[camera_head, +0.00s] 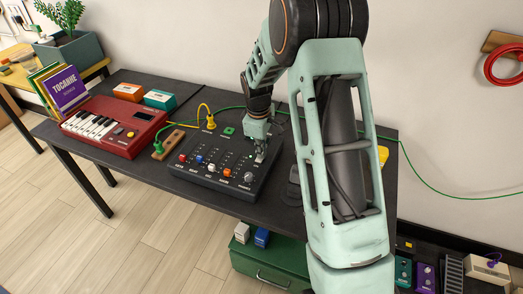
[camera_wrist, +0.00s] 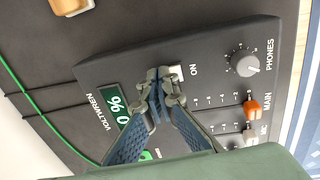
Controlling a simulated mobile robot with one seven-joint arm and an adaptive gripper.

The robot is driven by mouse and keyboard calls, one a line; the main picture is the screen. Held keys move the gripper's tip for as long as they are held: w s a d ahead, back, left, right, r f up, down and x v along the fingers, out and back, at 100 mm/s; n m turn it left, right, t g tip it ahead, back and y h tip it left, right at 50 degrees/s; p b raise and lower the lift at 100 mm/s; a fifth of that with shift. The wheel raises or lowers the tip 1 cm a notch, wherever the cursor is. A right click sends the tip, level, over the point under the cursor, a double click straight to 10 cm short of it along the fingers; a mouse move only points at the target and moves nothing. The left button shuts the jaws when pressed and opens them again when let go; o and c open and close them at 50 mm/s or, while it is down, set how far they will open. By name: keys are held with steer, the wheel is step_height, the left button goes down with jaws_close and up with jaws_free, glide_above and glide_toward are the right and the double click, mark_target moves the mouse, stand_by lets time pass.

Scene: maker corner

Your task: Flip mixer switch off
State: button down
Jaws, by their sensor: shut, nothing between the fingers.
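The mixer (camera_head: 214,186) is a dark box with colored sliders, lying on the black table. Its pale switch (camera_wrist: 177,72) sits beside the word ON in the wrist view and is partly hidden by my fingertips. My gripper (camera_head: 260,157) is over the right back part of the mixer. In the wrist view my gripper (camera_wrist: 163,78) has its fingertips together, empty, right at the switch. I cannot tell whether they touch it. A green lit display (camera_wrist: 117,106) is beside the fingers.
A red keyboard (camera_head: 113,127) stands left of the mixer, with a wooden block (camera_head: 168,144) between them. A green cable (camera_head: 430,183) runs behind the mixer. The phones knob (camera_wrist: 245,64) and an orange slider (camera_wrist: 252,107) are near the switch.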

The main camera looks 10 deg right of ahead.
steer(key=shift+f, duration=0.15)
steer(key=shift+s, duration=0.15)
steer(key=shift+s+a, duration=0.4)
steer(key=shift+s, duration=0.15)
steer(key=shift+r+p, duration=0.5)
steer(key=shift+r, duration=0.15)
step_height(320, 180, up, 13)
steer(key=s+p, duration=0.1)
steer(key=shift+s+a+f+p, duration=0.15)
steer(key=shift+a+p, duration=0.25)
steer(key=shift+a, duration=0.05)
